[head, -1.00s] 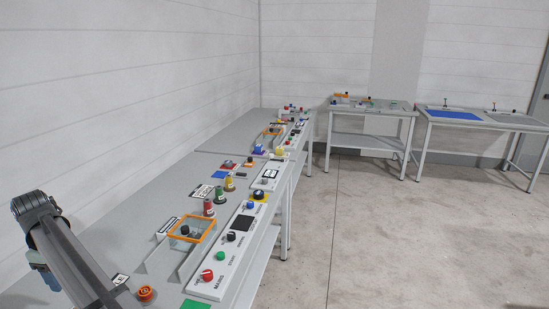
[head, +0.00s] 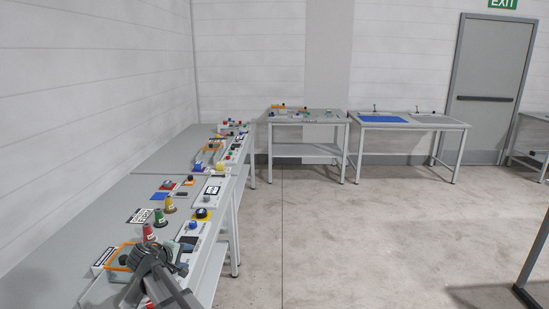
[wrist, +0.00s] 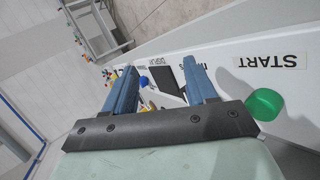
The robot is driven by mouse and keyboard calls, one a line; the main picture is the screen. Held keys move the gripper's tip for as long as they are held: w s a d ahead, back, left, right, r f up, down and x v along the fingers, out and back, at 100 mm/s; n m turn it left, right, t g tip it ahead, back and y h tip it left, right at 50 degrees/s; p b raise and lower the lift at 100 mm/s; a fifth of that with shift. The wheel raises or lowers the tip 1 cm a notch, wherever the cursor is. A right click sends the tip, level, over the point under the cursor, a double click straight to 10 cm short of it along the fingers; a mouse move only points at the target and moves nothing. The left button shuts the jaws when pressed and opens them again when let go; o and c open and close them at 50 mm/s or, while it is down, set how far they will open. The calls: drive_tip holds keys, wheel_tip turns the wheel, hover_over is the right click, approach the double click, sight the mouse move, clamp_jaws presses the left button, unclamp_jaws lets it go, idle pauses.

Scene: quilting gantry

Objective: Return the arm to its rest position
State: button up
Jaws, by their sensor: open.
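My gripper shows in the wrist view (wrist: 160,88) with its two blue fingers apart and nothing between them. Beyond the fingers is a white control panel (wrist: 225,50) with a START label (wrist: 270,61) and a green knob (wrist: 264,104). The green knob lies just right of the right finger; I cannot tell whether they touch. In the head view my arm reaches over the near end of the bench at the bottom and hides part of the panel. My gripper's fingers cannot be made out in the head view.
Farther tables (head: 307,119) stand at the back.

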drive_tip(key=w+d+f+m, duration=0.1)
drive_tip(key=w+d+f, duration=0.1)
drive_tip(key=d+f, duration=0.65)
drive_tip(key=s+d+f+m+g+h, duration=0.1)
drive_tip(key=s+d+f+m+g, duration=0.15)
drive_tip(key=s+d+f, duration=0.45)
drive_tip(key=s+d+f+m+g, duration=0.1)
drive_tip(key=s+d+f+g, duration=0.2)
drive_tip(key=d+f, duration=0.75)
drive_tip(key=s+d+f+m+g+h, duration=0.1)
drive_tip(key=s+d+f+g, duration=0.3)
drive_tip(key=d+f, duration=0.5)
drive_tip(key=s+d+f+m+g+y, duration=0.2)
drive_tip(key=s+d+f, duration=0.2)
drive_tip(key=s, duration=0.8)
drive_tip(key=s+d+f+m+g+y, duration=0.1)
drive_tip(key=s+d+f+m+g, duration=0.2)
drive_tip(key=s, duration=1)
drive_tip(key=s+d+f+m+g+y, duration=0.2)
drive_tip(key=s+d, duration=0.5)
drive_tip(key=s, duration=0.6)
wheel_tip(320, 180, down, 3)
drive_tip(key=shift+r+m+y, duration=0.1)
drive_tip(key=shift+m+y, duration=0.2)
drive_tip(key=shift+m, duration=0.25)
drive_tip(key=shift+d, duration=0.1)
